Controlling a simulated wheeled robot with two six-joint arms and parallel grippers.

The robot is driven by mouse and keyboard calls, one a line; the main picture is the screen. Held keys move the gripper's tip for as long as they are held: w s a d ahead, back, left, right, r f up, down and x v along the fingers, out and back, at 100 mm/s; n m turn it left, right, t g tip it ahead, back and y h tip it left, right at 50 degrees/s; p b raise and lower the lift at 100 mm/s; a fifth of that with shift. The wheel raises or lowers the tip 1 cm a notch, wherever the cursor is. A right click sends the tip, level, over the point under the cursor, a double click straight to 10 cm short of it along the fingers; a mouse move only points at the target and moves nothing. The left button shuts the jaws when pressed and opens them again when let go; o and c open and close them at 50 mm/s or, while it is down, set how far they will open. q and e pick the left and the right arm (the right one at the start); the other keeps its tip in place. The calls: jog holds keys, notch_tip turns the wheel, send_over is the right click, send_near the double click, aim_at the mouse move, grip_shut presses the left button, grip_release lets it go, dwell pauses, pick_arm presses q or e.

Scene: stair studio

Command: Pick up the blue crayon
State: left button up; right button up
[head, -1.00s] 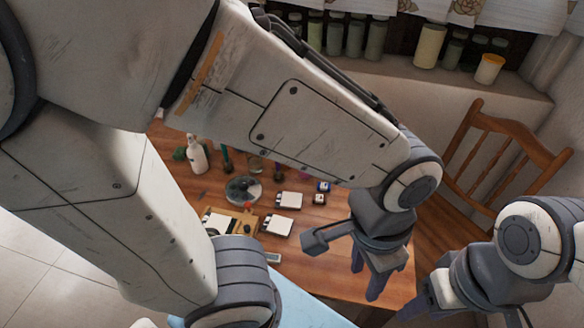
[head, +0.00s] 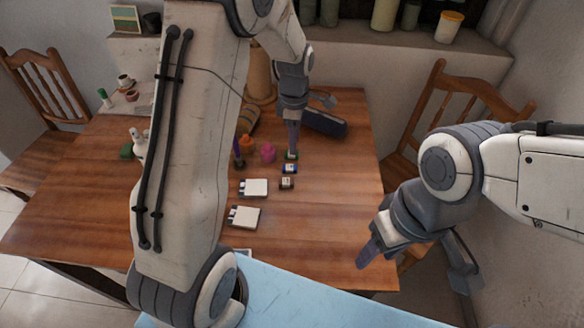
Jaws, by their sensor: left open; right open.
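I cannot make out a clear crayon shape. A small blue item (head: 290,168) with a pale label stands on the wooden table (head: 330,220), in a short row between a green item (head: 291,155) and a dark item (head: 287,183); it is too small to tell what it is. My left gripper (head: 308,125) is open and empty over the far part of the table, with one finger just behind the row. My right gripper (head: 418,262) is open and empty at the table's right edge. My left arm hides part of the table.
A dark purple pouch (head: 323,122) lies behind. A wooden chair (head: 455,120) is at the right. The table's right front is clear.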

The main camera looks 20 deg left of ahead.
aim_at(288, 167)
pick_arm(q)
jog(key=shift+n, duration=0.9)
jog(key=f, duration=0.2)
jog(key=a+f, duration=0.1)
jog(key=f, duration=0.1)
jog(key=w+f, duration=0.1)
jog(key=f, duration=0.1)
jog(key=shift+a, duration=0.4)
jog(key=shift+a+f+p, duration=0.15)
jog(key=shift+f+p, duration=0.35)
jog(key=shift+f, duration=2.45)
grip_shut()
